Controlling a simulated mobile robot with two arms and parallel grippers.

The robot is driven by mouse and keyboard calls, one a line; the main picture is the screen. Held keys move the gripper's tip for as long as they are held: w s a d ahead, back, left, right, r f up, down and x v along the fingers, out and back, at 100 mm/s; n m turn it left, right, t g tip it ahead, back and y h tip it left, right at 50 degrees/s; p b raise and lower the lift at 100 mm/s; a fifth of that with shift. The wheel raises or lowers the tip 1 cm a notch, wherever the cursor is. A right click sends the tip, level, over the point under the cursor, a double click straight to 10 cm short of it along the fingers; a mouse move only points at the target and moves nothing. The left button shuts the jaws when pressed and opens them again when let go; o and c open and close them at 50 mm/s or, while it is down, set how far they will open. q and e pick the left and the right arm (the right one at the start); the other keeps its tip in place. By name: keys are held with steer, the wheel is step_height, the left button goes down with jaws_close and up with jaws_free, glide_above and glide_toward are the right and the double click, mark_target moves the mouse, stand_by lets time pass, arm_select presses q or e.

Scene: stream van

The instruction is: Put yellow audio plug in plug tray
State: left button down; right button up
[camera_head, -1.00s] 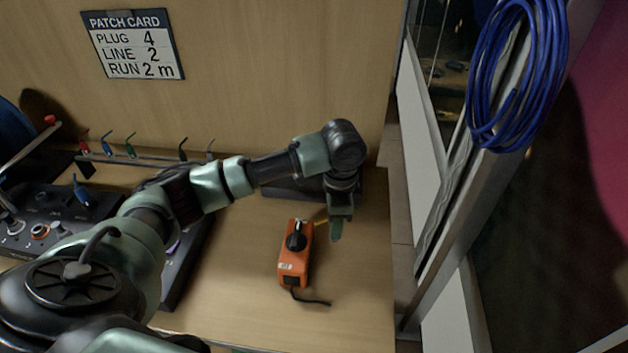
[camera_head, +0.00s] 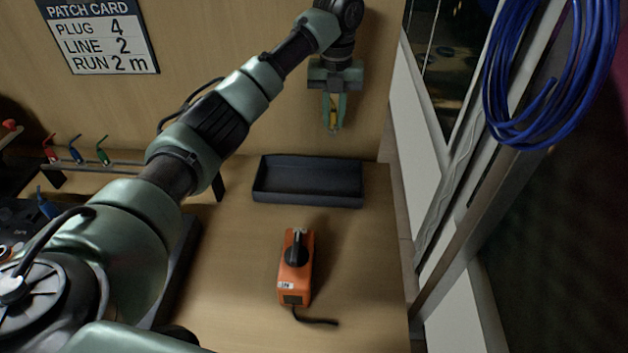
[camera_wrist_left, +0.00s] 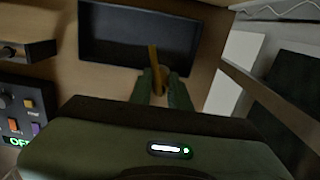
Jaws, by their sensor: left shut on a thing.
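My left gripper (camera_head: 333,112) is shut on the yellow audio plug (camera_head: 333,120), which hangs between its fingertips. In the head view it is raised above and behind the dark plug tray (camera_head: 310,203), apart from it in the picture. The tray looks empty and sits at the back of the wooden counter. In the left wrist view the yellow plug (camera_wrist_left: 155,66) shows between the fingers (camera_wrist_left: 160,88), with the dark tray (camera_wrist_left: 97,50) beyond it. My right gripper is not in view.
An orange box with a black knob (camera_head: 297,268) and a short cable stands in front of the tray. Red, blue and green plugs (camera_head: 77,152) hang on a rack at left. A blue cable coil (camera_head: 502,100) hangs at right. The counter around the orange box is clear.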

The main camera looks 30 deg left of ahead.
arm_select(q)
step_height(320, 180, down, 19)
steer(key=shift+s+r+p, duration=0.1)
steer(key=shift+p, duration=1.1)
steer(key=shift+f, duration=0.25)
steer(key=shift+f, duration=0.15)
steer(key=c, duration=1.3)
jaws_free()
step_height(320, 180, up, 12)
steer(key=shift+r+b, duration=0.15)
steer(key=shift+b, duration=0.5)
